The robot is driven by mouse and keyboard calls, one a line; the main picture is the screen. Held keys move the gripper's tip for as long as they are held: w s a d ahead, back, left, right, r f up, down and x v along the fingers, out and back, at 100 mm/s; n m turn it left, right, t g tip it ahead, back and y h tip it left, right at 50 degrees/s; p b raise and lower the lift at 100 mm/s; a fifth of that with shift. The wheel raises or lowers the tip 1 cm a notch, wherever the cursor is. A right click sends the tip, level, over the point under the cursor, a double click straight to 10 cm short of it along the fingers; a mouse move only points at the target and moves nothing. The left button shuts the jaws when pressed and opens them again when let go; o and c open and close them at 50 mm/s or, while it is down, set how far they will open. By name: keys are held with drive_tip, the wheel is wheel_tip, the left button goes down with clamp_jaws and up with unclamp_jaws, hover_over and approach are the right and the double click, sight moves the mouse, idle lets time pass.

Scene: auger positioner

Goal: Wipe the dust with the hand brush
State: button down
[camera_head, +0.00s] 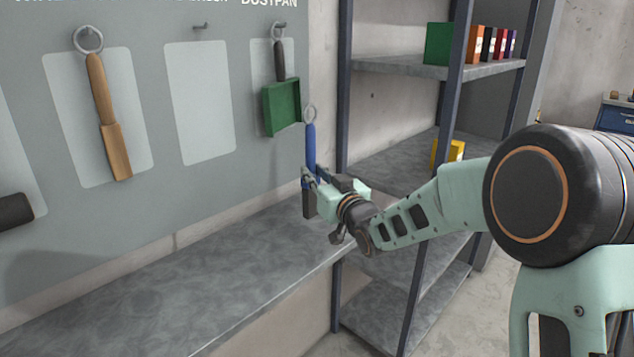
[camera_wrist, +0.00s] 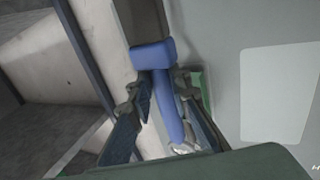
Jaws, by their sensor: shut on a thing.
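The hand brush (camera_head: 311,146) has a blue handle with a metal ring at its top and a dark lower end. My gripper (camera_head: 310,177) is shut on it and holds it nearly upright, ring up, above the far right end of the grey bench (camera_head: 190,285). In the wrist view, the brush's blue handle (camera_wrist: 168,103) runs between the two fingers of my gripper (camera_wrist: 160,88), and its dark end points away at the top. The bench top looks mottled; I cannot tell dust on it from its surface pattern.
On the tool board (camera_head: 155,215) hang a wooden-handled tool (camera_head: 107,120) and a green dustpan (camera_head: 282,105). An empty light panel (camera_head: 199,105) with a bare hook lies between them. A metal shelf rack (camera_head: 400,66) with binders stands at right. The bench top is clear.

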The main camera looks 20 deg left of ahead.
sight(312, 160)
drive_tip(key=shift+r+p, duration=0.45)
drive_tip(key=shift+r, duration=1.1)
drive_tip(key=shift+f, duration=0.1)
